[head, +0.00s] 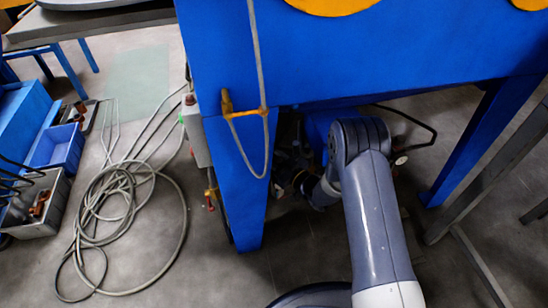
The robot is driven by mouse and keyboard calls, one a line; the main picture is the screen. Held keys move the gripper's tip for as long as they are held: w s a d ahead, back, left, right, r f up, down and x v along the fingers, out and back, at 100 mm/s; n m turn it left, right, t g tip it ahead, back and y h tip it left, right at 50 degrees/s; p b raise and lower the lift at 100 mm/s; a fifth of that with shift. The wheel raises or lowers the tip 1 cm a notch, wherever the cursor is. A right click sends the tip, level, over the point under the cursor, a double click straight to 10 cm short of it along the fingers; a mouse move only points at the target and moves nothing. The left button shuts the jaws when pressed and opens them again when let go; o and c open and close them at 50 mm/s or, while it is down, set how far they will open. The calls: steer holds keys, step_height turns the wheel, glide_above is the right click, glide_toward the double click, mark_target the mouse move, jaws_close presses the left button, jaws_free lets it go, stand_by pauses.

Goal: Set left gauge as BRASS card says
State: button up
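My arm reaches down and under the blue machine, and its wrist end is among dark parts behind the blue leg. My gripper (301,181) is in shadow there, too small and dark to tell its fingers or whether it holds anything. A small round white face (401,160) shows to the right of my arm's elbow; I cannot tell whether it is a gauge, and no reading is legible. I see no BRASS card and cannot identify the left gauge.
The blue machine (390,55) spans the top, with a grey hose on its leg (233,185) and a grey box (196,130) beside it. A coiled hose (120,200) lies on the floor. Blue bins (58,147) stand left; a grey metal frame (480,180) stands right.

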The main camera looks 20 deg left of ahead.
mark_target(282, 164)
steer(key=o, duration=1)
steer(key=shift+c, duration=0.2)
steer(key=shift+d, duration=0.1)
steer(key=p+v, duration=0.3)
steer(key=v, duration=0.6)
steer(key=shift+s+d+r, duration=0.1)
steer(key=shift+d, duration=0.15)
steer(key=shift+s+d+p, duration=0.3)
steer(key=shift+d, duration=0.15)
